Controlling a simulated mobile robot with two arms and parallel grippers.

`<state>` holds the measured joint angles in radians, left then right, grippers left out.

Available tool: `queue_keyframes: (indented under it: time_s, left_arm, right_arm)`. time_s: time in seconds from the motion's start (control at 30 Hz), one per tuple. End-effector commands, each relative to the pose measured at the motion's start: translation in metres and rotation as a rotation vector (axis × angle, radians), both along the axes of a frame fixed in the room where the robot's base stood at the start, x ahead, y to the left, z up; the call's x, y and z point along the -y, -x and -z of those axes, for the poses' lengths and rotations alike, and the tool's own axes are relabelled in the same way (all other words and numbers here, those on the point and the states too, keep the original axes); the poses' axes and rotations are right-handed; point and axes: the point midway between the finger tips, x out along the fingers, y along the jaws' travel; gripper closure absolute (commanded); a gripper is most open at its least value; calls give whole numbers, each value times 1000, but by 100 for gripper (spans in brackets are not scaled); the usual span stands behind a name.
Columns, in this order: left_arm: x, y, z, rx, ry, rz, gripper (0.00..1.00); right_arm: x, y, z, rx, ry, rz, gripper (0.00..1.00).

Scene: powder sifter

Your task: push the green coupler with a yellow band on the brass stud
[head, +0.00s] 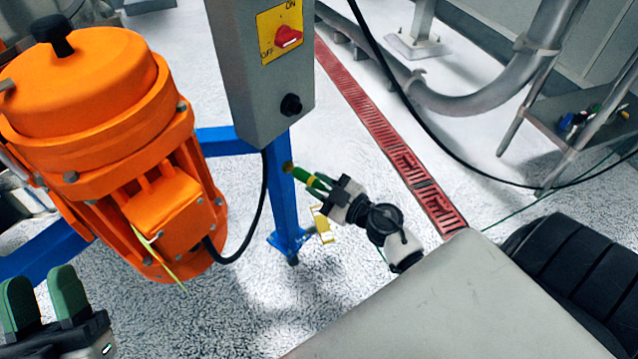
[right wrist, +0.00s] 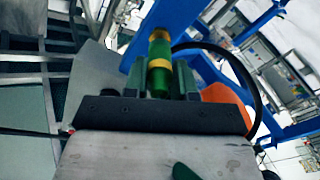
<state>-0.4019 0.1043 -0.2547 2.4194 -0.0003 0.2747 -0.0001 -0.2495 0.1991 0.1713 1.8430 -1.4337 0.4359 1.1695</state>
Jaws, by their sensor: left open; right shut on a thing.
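The green coupler with a yellow band (head: 299,175) is held in my right gripper (head: 318,183), whose fingers are shut on it. In the right wrist view the coupler (right wrist: 159,82) lies between the fingers, its far end pointing at the blue post. The brass stud (head: 288,166) shows as a small brownish tip by the post, at the coupler's far end. The two appear lined up and very close; I cannot tell whether they touch or overlap. My left gripper (head: 45,300) is open and empty at the lower left, away from the stud.
The blue post (head: 283,205) stands under a grey switch box (head: 262,75) with a red knob. A large orange motor (head: 110,140) is at the left. A black cable (head: 264,200) hangs between motor and box. A yellow bracket (head: 323,226) is below my right gripper.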

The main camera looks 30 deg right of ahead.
Motion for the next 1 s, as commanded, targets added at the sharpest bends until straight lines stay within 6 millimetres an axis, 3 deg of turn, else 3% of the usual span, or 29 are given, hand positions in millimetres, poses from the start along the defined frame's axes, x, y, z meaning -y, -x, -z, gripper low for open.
queue_keyframes:
  time_s: [1.0]
  left_arm:
    - [1, -11, 14, -143, -40, -7, 57]
  right_arm:
    - [0, 0, 0, 1, 1, 0, 98]
